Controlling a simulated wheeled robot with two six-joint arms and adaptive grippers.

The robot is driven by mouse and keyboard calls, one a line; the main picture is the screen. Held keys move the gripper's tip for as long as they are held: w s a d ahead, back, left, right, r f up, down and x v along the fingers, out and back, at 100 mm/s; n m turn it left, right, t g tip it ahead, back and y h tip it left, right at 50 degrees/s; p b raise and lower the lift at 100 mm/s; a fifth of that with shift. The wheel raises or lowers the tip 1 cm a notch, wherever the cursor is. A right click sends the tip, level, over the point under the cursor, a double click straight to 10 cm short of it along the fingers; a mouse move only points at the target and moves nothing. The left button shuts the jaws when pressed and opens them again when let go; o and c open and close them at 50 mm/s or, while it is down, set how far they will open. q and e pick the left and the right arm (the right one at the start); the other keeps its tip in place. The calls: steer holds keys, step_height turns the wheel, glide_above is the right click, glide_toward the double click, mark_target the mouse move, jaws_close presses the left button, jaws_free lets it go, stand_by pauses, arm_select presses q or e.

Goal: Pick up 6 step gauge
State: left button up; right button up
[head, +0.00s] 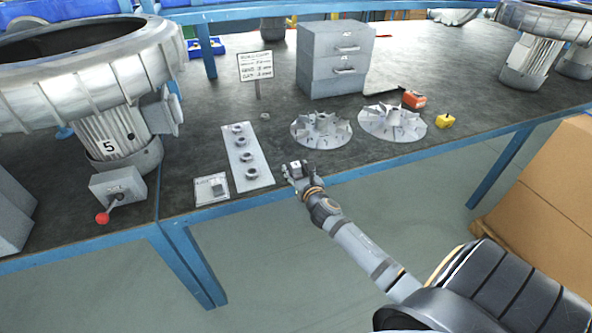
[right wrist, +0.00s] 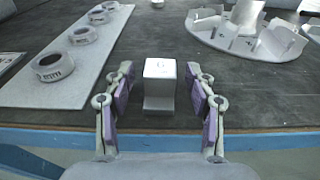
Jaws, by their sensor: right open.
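The step gauge (right wrist: 160,83) is a small pale grey stepped block with a 6 on its top face. In the right wrist view it stands on the dark bench top near the front edge, between the two fingers. My right gripper (right wrist: 160,88) is open, with a finger on each side of the gauge and a visible gap on both sides. In the head view the right gripper (head: 298,172) is at the bench's front edge, and the gauge (head: 296,165) shows small and partly hidden by the fingers. My left gripper is not in view.
A grey plate (head: 240,143) with several rings lies left of the gripper. Two bladed impellers (head: 322,143) (head: 393,136) lie behind and to the right. A drawer box (head: 318,82) stands further back. A blue rail (right wrist: 60,139) runs along the bench's front edge.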

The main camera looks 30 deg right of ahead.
mark_target(297, 166)
jaws_close()
steer(key=shift+r, duration=0.1)
stand_by(0.3)
step_height(297, 166, up, 3)
steer(key=shift+f+p, duration=0.1)
steer(key=shift+p, duration=0.7)
steer(key=s+a+r+p, duration=0.3)
steer(key=s+a+r, duration=0.4)
steer(key=a+r, duration=0.3)
steer(key=shift+s+a+r+p, duration=0.15)
steer(key=shift+a+p, duration=0.25)
steer(key=shift+a, duration=0.65)
